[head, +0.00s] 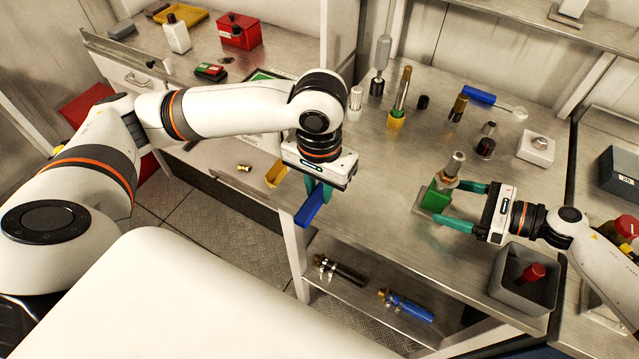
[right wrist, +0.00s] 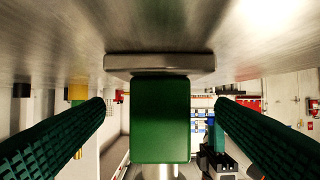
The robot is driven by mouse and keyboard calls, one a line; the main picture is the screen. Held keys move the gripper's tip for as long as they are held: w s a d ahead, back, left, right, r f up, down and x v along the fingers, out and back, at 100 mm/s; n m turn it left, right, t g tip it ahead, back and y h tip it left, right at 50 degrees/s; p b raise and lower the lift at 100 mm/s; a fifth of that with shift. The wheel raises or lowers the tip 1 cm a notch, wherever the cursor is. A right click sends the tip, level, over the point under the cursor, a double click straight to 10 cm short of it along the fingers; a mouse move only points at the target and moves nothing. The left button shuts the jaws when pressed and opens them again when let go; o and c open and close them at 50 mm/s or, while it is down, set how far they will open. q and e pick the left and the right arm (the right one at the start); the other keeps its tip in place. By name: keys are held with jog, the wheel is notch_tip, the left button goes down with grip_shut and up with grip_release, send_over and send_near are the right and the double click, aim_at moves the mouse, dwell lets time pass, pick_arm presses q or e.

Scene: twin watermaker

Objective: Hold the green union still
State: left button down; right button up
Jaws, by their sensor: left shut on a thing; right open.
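The green union (head: 435,196) is a green block with a metal fitting on top, standing upright on a small base plate on the metal bench. In the right wrist view the green union (right wrist: 160,120) appears upside down, centred against its base plate (right wrist: 160,64). My right gripper (head: 442,201) is open, with one green finger on each side of the union. In the right wrist view gaps show between both fingers and the block. My left gripper (head: 317,188) is shut on a blue bar-shaped thing (head: 309,207) at the bench's left front edge.
A grey bin (head: 522,292) holding a red part stands near the right arm. The bench between the two grippers is mostly clear.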

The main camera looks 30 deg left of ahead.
pick_arm(q)
jog(key=shift+f+b, duration=0.4)
jog(key=shift+f, duration=0.3)
pick_arm(e)
jog(key=shift+x, duration=1.35)
jog(key=shift+d, duration=0.1)
jog(key=c, duration=1.6)
jog(key=o, duration=1.1)
jog(key=shift+o, duration=0.2)
jog(key=c, duration=1.2)
jog(key=shift+o, duration=0.2)
